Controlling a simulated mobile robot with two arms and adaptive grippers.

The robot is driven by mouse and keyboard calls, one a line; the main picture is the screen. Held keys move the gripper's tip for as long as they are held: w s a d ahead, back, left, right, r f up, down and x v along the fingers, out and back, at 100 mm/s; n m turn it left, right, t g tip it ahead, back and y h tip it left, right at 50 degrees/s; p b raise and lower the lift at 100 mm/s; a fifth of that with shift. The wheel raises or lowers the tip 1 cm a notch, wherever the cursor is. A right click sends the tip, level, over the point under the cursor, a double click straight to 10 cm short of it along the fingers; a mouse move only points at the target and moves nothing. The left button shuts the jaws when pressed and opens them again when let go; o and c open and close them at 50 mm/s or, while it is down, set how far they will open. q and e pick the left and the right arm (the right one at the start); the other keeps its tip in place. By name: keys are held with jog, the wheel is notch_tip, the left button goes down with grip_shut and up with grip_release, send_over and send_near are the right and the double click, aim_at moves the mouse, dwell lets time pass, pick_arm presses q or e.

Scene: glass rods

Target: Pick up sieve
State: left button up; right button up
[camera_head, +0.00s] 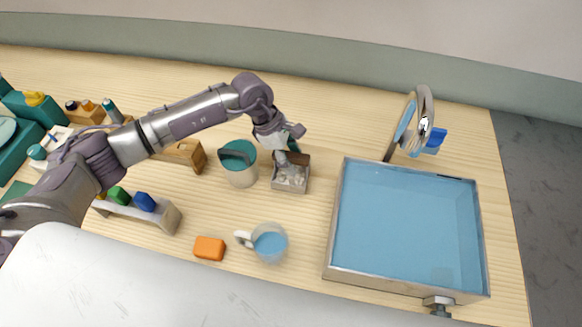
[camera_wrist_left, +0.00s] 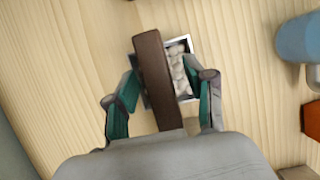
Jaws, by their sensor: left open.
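A small square metal container (camera_head: 290,184) with pale pebble-like pieces inside stands near the middle of the table; a dark brown bar lies across it. I take this to be the sieve, but cannot be sure. It also shows in the wrist view, where the brown bar (camera_wrist_left: 152,62) looks like a handle above the pebbles. My left gripper (camera_head: 284,152) is directly over it from behind. In the wrist view the left gripper (camera_wrist_left: 163,92) is open, its teal-padded fingers on either side of the bar with visible gaps. Contact is not visible. My right gripper is not in view.
A green-lidded canister (camera_head: 240,177) stands close left of the container. A mug (camera_head: 270,245) and an orange block (camera_head: 209,248) lie in front. A large blue basin (camera_head: 405,230) with a tap fills the right. A rack (camera_head: 165,217) with coloured pieces stands at left.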

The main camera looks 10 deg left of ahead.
pick_arm(q)
grip_shut()
dwell(0.4)
jog(key=shift+r, duration=0.15)
jog(key=shift+r+p, duration=0.3)
jog(key=shift+p, duration=0.4)
notch_tip(320, 180, up, 9)
jog(key=b, duration=0.3)
jog(key=shift+f+b, duration=0.15)
jog(key=shift+b, duration=0.2)
jog(key=shift+r, duration=0.5)
